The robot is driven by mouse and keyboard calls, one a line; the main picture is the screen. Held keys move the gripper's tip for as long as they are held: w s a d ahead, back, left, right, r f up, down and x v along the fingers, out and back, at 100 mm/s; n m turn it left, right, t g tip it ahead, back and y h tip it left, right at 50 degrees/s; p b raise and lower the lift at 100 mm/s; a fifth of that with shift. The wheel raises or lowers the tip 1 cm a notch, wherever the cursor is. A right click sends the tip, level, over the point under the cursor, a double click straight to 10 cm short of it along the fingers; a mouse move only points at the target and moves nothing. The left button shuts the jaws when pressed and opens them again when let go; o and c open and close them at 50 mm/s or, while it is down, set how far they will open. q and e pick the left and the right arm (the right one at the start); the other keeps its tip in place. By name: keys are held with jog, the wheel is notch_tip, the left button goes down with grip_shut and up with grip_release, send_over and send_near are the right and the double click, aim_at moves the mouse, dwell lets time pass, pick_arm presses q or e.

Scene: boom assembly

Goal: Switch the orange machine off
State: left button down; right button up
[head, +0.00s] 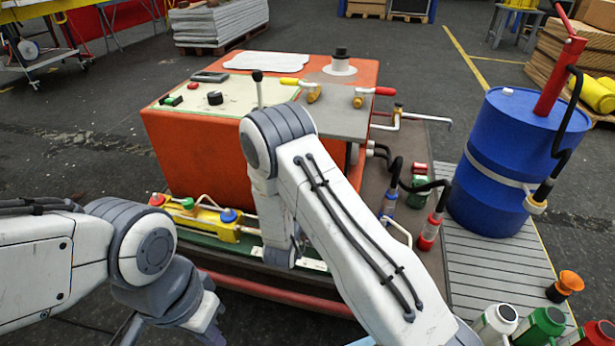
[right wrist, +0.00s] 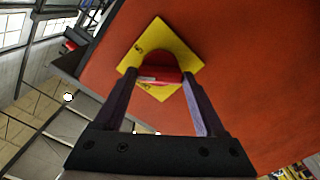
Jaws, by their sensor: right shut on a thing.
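The orange machine (head: 205,148) stands in the middle of the head view, with a pale control panel on top. In the right wrist view, a red rotary switch (right wrist: 160,76) sits on a yellow plate (right wrist: 155,37) on the machine's orange side (right wrist: 240,70). My right gripper (right wrist: 159,82) is shut on the red switch, one finger on each side. The small lettering on the plate is too small to read. In the head view my right arm hides the switch and the fingertips. My left gripper (head: 208,322) is low at the bottom left, away from the machine.
A blue drum (head: 495,165) with a red hand pump (head: 562,75) stands right of the machine. Several bottles and an orange funnel (head: 567,284) stand at the bottom right. A yellow valve block (head: 222,222) is in front.

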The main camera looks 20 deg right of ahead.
jog(key=n+p, duration=0.6)
jog(key=n, duration=0.4)
jog(key=shift+p, duration=0.3)
jog(key=shift+n, duration=0.4)
jog(key=o, duration=1.3)
jog(key=p+v, duration=0.1)
jog(key=v, duration=0.9)
jog(key=shift+s+a, duration=0.2)
jog(key=shift+s, duration=0.05)
jog(key=shift+w, duration=0.1)
